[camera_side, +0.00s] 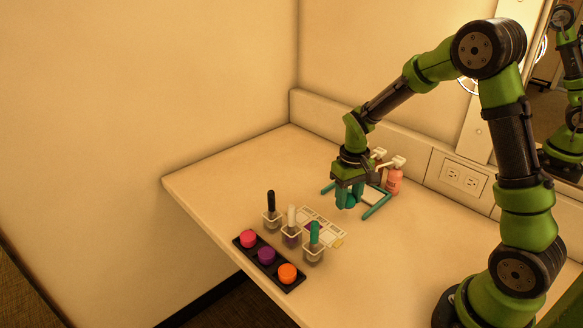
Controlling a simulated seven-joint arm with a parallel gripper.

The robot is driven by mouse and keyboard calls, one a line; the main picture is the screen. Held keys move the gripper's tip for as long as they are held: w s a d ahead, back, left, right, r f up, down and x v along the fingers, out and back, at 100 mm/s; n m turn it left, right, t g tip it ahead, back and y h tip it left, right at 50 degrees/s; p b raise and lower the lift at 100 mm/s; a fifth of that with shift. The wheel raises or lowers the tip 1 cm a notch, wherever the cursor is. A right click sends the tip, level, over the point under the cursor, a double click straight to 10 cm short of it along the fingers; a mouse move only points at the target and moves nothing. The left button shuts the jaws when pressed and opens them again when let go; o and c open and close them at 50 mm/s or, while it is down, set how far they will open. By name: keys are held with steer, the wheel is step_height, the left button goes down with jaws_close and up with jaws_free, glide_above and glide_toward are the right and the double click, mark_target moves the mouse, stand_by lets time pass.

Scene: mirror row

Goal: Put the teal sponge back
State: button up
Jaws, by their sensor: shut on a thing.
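My gripper (349,200) is at the middle of the table, pointing down, in front of the pump bottles. It is shut on the teal sponge (349,194), a small teal block at the fingertips. The sponge's edges are hard to tell from the fingers, and I cannot tell if it touches the table. Teal bars (376,207) lie on either side of the gripper, like the sides of an open frame; the gripper hides what lies between and behind them.
Salmon pump bottles (394,181) stand close behind the gripper. Front left are a black tray (280,279) with pink, purple and orange pucks, clear cups (291,240) holding black, white and teal-handled tools, and a pale card (327,232). The table's left (205,176) is clear.

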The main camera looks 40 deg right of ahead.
mark_target(337, 210)
steer(key=w, duration=0.3)
steer(key=shift+w+d+f, duration=0.15)
steer(key=shift+d, duration=0.15)
steer(key=shift+w+f, duration=0.15)
steer(key=shift+f, duration=1.6)
steer(key=shift+f, duration=0.1)
steer(key=o, duration=0.9)
steer(key=shift+f, duration=0.1)
steer(key=shift+o, duration=0.2)
step_height(337, 210, up, 12)
steer(key=s+a+r+t+y, duration=0.1)
steer(key=s+a+r+t, duration=0.2)
steer(key=s, duration=0.6)
steer(key=s+a+r+m+t+y, duration=0.1)
steer(key=s+a+r+t, duration=0.3)
steer(key=s+a+r, duration=0.4)
steer(key=shift+s+a+r, duration=0.2)
steer(key=shift+s+r, duration=0.35)
steer(key=shift+r, duration=0.05)
